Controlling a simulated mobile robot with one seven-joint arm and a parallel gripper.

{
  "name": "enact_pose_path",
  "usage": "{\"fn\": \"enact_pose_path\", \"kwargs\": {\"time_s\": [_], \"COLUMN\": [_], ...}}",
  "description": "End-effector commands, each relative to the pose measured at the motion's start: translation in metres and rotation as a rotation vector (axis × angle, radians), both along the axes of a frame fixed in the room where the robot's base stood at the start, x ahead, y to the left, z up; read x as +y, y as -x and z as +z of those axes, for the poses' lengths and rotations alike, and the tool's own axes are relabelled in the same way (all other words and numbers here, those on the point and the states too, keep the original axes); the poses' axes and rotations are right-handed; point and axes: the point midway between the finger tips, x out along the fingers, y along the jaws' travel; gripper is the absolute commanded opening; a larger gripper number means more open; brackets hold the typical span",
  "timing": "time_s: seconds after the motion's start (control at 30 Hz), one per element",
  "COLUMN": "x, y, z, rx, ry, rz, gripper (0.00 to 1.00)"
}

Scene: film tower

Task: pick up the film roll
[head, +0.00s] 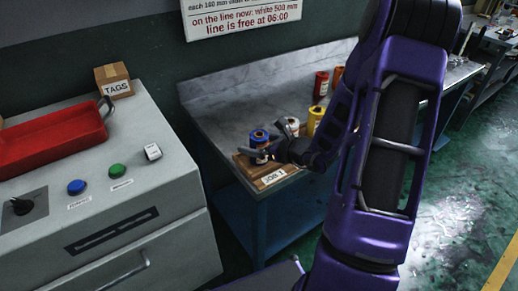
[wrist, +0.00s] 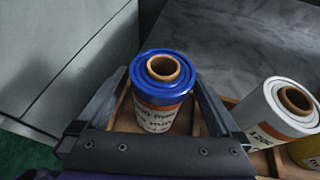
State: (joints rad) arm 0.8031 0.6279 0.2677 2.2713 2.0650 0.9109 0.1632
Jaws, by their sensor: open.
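A blue film roll (wrist: 150,95) with a white printed label and a brown core stands upright in a wooden tray (wrist: 125,115) in the wrist view. The roll also shows in the head view (head: 260,137), partly hidden by my gripper. My gripper (wrist: 160,88) is open, with one finger on each side of the blue roll. I cannot tell whether the fingers touch it. A white roll (wrist: 280,110) stands to its right, and part of a yellow roll (wrist: 308,150) shows beyond that. The tray has a JOB 1 label (head: 273,177) in the head view.
The tray stands on a grey bench (head: 220,92) with raised edges. Red rolls (head: 321,84) and a yellow roll (head: 316,118) stand farther right. A grey cabinet (head: 150,205) with buttons, a red tray (head: 50,140) and a TAGS box (head: 112,78) is at the left.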

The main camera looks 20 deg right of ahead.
Motion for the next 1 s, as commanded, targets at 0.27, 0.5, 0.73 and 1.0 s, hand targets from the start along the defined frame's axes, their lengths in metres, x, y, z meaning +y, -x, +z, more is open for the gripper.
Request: {"fn": "enact_pose_path", "kwargs": {"time_s": [0.27,0.5,0.73,1.0], "x": [0.007,0.007,0.007,0.007], "y": [-0.018,-0.017,-0.017,-0.017], "z": [-0.008,-0.008,-0.008,-0.008], "rx": [0.000,0.001,0.001,-0.001], "ry": [0.002,0.001,0.001,0.002], "rz": [0.001,0.000,0.000,0.001], "gripper": [1.00,0.84,0.42,0.02]}}
